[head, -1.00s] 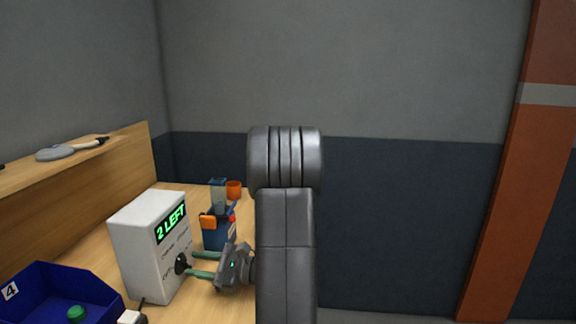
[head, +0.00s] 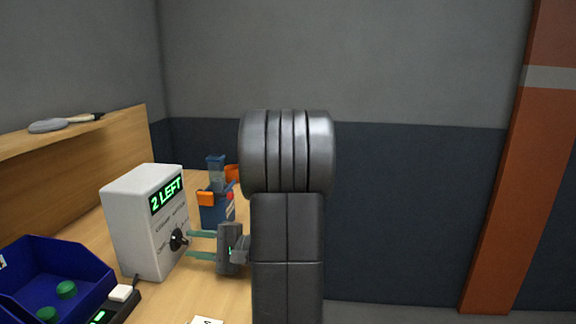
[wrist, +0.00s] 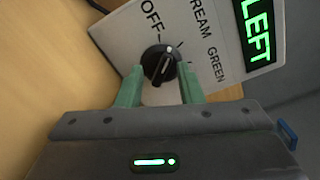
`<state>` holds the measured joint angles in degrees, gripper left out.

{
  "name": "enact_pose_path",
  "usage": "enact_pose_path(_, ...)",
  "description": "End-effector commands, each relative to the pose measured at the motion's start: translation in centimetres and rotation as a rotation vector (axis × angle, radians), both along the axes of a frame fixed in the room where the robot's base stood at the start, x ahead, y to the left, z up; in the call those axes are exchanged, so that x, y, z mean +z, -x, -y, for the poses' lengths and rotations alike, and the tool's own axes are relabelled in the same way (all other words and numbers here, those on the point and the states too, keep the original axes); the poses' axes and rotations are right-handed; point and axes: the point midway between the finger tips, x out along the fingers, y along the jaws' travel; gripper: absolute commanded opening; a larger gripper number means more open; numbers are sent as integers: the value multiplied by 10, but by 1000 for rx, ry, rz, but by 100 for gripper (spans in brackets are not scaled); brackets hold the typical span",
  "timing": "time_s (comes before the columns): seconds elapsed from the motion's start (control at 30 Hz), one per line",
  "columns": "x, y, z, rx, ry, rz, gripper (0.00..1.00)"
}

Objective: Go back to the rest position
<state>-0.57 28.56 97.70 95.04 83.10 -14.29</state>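My gripper (head: 189,244) is in front of the white control box (head: 128,226), level with its black knob (head: 178,240). In the wrist view the green fingers (wrist: 160,82) are apart, one on each side of the knob (wrist: 160,65), with nothing held between them. Whether a fingertip touches the knob is hard to tell. The knob's white mark points up and slightly right, between the OFF label and the partly hidden label ending in REAM. The box's display reads 2 LEFT in green.
A blue bin (head: 60,252) with green round pieces stands at the lower left, beside a small dark device (head: 112,306) with a green light. A blue holder (head: 215,208) and an orange cup (head: 232,174) stand behind the gripper. A wooden ledge (head: 75,150) runs along the left.

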Motion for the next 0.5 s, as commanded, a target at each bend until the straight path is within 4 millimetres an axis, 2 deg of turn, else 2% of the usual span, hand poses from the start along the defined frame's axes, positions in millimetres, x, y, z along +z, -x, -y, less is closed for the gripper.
enact_pose_path(0.03, 1, 0, 10, -5, -1, -1, 34)
enact_pose_path(0.3, 1, 7, 54, -4, -2, -3, 34)
enact_pose_path(0.5, 1, 10, 78, -3, -1, -3, 34)
